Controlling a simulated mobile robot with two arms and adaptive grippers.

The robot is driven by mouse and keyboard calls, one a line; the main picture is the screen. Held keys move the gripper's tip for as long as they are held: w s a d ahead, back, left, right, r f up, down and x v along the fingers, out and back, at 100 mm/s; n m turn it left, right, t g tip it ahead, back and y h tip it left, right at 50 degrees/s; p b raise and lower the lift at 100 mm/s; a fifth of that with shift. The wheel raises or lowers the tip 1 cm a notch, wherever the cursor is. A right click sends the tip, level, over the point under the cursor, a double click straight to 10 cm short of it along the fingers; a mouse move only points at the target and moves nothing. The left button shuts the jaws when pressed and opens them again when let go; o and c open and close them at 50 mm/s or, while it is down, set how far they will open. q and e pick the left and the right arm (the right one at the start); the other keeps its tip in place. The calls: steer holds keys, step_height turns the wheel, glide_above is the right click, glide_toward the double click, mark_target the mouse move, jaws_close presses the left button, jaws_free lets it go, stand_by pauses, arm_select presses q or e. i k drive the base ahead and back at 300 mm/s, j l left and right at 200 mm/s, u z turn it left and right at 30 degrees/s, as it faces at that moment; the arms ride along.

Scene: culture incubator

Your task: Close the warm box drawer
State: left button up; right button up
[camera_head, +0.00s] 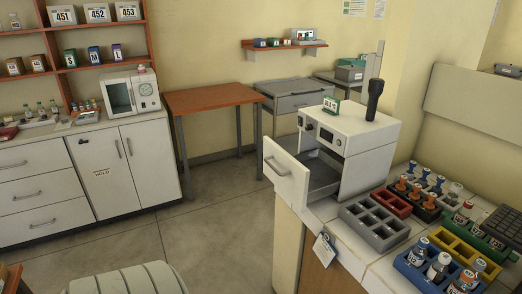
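The warm box (378,141), a white cabinet with a dark display and knobs on its front, stands on the tiled counter at the right. Its drawer (285,174) is pulled out toward the left, with a white front panel and a handle. The grey drawer interior shows between the panel and the box, and I see nothing lying in the visible part. Neither of my grippers is in view.
A grey compartment tray (374,227) and several vial racks crowd the counter at right. A hanging tag (323,249) is at the counter's edge. Floor left of the drawer is clear.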

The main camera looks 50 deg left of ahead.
mark_target(306, 164)
steer(key=u, duration=1.5)
